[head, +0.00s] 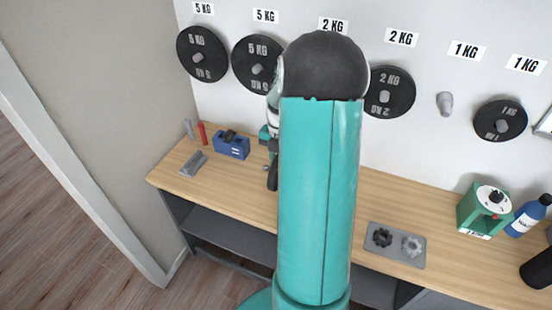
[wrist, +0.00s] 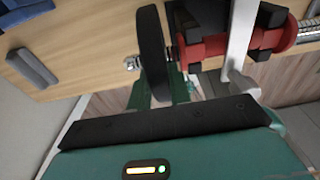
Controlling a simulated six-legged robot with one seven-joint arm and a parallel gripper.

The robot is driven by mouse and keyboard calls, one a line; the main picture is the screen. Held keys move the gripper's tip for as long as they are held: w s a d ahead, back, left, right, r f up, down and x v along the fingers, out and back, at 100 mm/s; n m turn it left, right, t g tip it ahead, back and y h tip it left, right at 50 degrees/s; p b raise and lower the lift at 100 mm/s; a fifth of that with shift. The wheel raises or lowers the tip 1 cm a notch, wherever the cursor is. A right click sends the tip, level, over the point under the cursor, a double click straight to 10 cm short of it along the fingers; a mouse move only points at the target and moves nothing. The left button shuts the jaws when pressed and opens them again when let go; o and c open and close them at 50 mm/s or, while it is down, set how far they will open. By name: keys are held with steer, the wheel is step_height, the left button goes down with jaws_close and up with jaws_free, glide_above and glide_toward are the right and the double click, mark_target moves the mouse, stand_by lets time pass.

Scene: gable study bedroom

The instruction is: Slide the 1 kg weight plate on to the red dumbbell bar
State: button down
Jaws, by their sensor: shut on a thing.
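The weight plate (wrist: 153,55) is black and shows nearly edge-on in the wrist view. My gripper (wrist: 164,92) is shut on its lower edge and holds it upright. The red dumbbell bar (wrist: 283,38) lies just right of the plate, with black supports around it and a silver threaded end at the far right. A small silver threaded tip shows left of the plate, so the bar's near end seems to pass through it; the hole is hidden. In the head view, the plate (head: 272,177) shows as a dark edge beside my arm, which hides the bar.
Weight plates hang on the wall, including a 1 kg plate (head: 500,120) beside an empty peg (head: 445,103). The wooden bench (head: 390,205) carries a grey tray (head: 398,258) with two star nuts, a green timer-like box (head: 484,209), a blue bottle (head: 527,215) and a blue block (head: 231,146).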

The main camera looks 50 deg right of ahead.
steer(key=shift+s+d, duration=0.25)
steer(key=shift+s, duration=0.4)
steer(key=c, duration=1.2)
jaws_free()
step_height(320, 180, up, 14)
steer(key=d, duration=0.1)
steer(key=shift+w+d, duration=0.15)
steer(key=shift+w, duration=0.05)
